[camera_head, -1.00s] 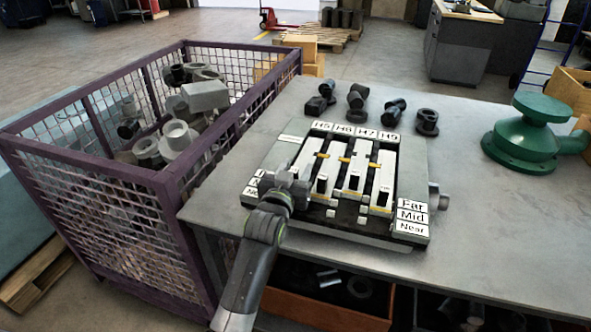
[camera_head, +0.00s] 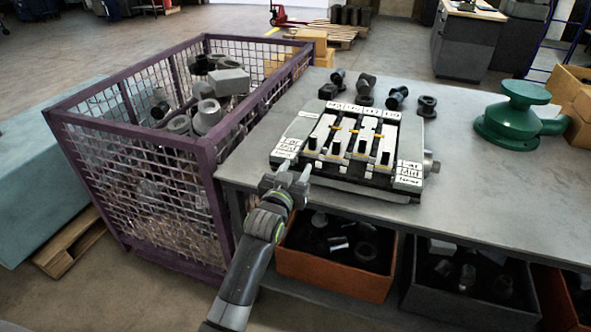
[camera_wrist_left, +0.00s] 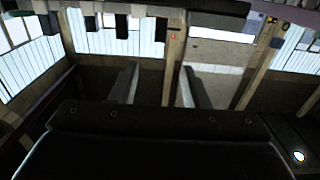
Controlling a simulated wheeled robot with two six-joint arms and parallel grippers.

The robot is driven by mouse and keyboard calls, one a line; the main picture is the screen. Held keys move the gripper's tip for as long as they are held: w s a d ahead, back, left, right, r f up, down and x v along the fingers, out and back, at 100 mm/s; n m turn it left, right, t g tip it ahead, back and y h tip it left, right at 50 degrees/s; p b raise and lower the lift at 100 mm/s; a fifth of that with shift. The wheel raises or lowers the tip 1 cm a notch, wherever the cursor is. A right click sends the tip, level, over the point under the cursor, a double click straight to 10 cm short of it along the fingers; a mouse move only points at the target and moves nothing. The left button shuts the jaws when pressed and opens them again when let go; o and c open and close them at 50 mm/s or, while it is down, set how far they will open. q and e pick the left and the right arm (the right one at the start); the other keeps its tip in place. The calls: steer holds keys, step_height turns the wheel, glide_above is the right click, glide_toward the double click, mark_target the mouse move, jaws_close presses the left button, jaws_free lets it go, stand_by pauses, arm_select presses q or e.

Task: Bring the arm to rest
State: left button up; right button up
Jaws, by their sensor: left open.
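My left gripper (camera_head: 294,172) is in the head view, in front of the near left corner of the labelled fixture. Its two fingers stand apart with nothing between them. In the left wrist view the open fingers (camera_wrist_left: 157,88) also show empty. The fixture (camera_head: 352,150) is a flat block on the grey table with white bars, dark blocks and label plates along its back and sides. The gripper is close to the table's front edge; I cannot tell the exact gap. My right gripper is not in view.
A purple mesh crate (camera_head: 207,152) full of metal parts stands left of the table (camera_head: 470,200). A green flanged part (camera_head: 515,115) sits on the table's right. Several dark fittings lie behind the fixture. An orange bin (camera_head: 335,280) and a grey bin (camera_head: 470,306) are below the tabletop.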

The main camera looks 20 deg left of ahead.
arm_select(q)
steer(key=shift+w+f, duration=0.1)
steer(key=shift+f, duration=0.05)
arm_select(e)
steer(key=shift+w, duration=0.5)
